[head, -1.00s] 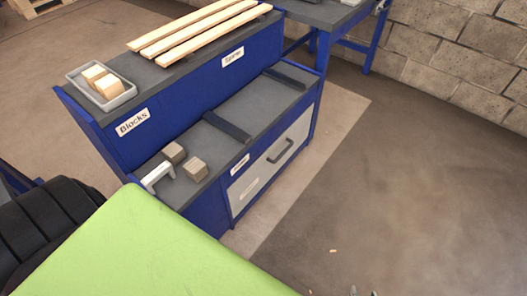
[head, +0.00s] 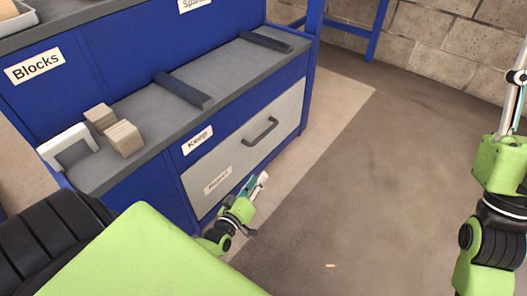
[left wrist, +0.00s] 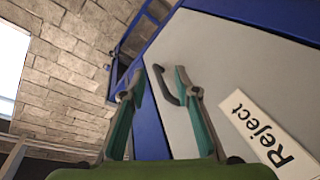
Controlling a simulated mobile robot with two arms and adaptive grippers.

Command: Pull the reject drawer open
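The reject drawer (head: 232,162) has a pale grey front with a "Reject" label (head: 217,180) and a dark bar handle (head: 260,132). Its front looks flush with the blue bench, so it appears shut. My left gripper (head: 256,183) is in front of the drawer's lower part, below the handle in the head view. In the left wrist view my left gripper (left wrist: 158,82) has its fingers apart and empty. The handle (left wrist: 167,86) shows between them, farther off, with no contact visible. My right gripper (head: 518,82) is at the right edge, partly cut off; its opening cannot be told.
The blue bench has a grey top (head: 140,90) with two wooden blocks (head: 124,138), a white bracket (head: 68,146) and dark bars (head: 183,90). A "Keep" label (head: 197,140) is above the drawer.

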